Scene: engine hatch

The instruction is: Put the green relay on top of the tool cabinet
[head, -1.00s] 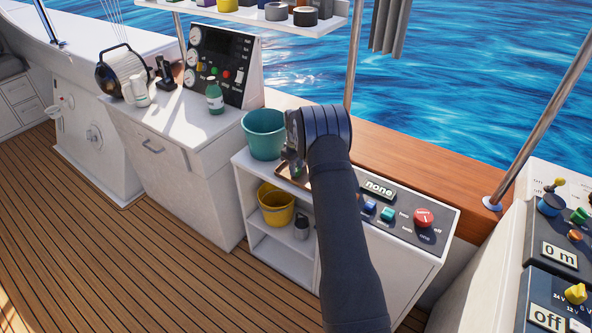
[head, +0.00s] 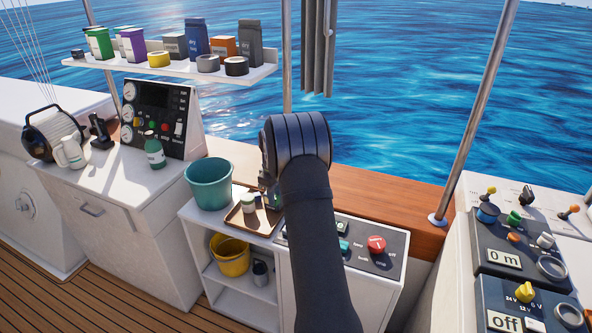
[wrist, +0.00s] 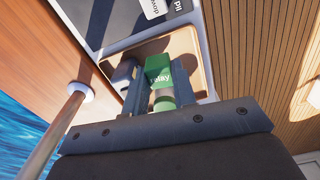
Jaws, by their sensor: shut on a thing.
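The green relay (wrist: 158,68), a small box with white lettering, sits between the two fingers of my gripper (wrist: 160,88) in the wrist view. My gripper is shut on it, above or at the brown tray (wrist: 190,50); the gap below is not clear. In the head view my gripper (head: 268,190) is beside the tray (head: 238,222), and a bit of green shows at its fingers, mostly hidden by my wrist. A white cabinet with a drawer handle (head: 150,215) stands at left; no label shows whether it is the tool cabinet.
A teal bucket (head: 208,185) stands just left.

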